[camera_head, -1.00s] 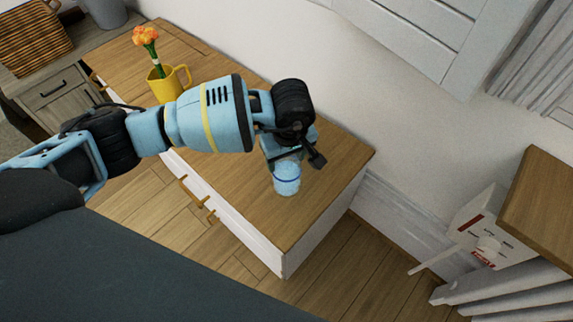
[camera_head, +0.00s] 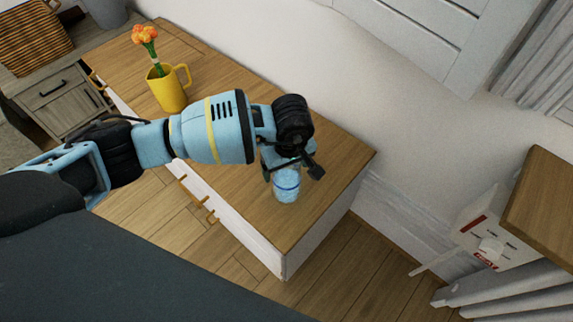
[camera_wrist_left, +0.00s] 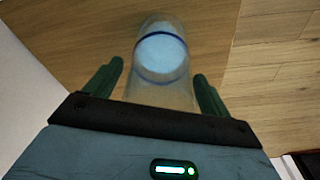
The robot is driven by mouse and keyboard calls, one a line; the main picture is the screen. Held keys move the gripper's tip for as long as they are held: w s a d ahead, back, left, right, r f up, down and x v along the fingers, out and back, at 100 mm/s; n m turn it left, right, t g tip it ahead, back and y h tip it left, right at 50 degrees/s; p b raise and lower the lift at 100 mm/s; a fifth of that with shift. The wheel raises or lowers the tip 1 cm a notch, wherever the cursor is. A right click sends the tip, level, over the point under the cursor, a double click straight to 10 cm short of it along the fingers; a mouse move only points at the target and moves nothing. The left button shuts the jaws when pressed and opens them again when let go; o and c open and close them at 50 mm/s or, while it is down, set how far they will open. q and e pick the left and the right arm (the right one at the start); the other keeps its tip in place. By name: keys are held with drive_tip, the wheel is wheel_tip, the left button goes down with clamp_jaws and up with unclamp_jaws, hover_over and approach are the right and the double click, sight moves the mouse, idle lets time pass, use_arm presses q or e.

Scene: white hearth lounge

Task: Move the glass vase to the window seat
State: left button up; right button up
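The glass vase (camera_head: 286,187) is clear, pale blue, with a dark blue band. In the head view it is over the wooden top of a white cabinet (camera_head: 300,222), near the right end; I cannot tell whether its base touches the top. My left gripper (camera_head: 284,170) is at the vase and hides its upper part. In the left wrist view the vase (camera_wrist_left: 163,62) is between the two green fingers (camera_wrist_left: 160,78), with a narrow gap showing on each side, so the gripper looks open around it. My right gripper is not in view.
A yellow mug (camera_head: 170,92) with orange flowers stands on the cabinet top, behind my left forearm. A woven basket (camera_head: 32,38) is at the far left. At the right are a wooden ledge (camera_head: 545,210) and a white box (camera_head: 490,240). The cabinet's right end is clear.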

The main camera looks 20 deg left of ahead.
use_arm(q)
wheel_tip(320, 180, up, 12)
drive_tip(key=s+d+p, duration=0.1)
drive_tip(key=p, duration=0.1)
drive_tip(key=shift+r, duration=0.15)
idle(0.5)
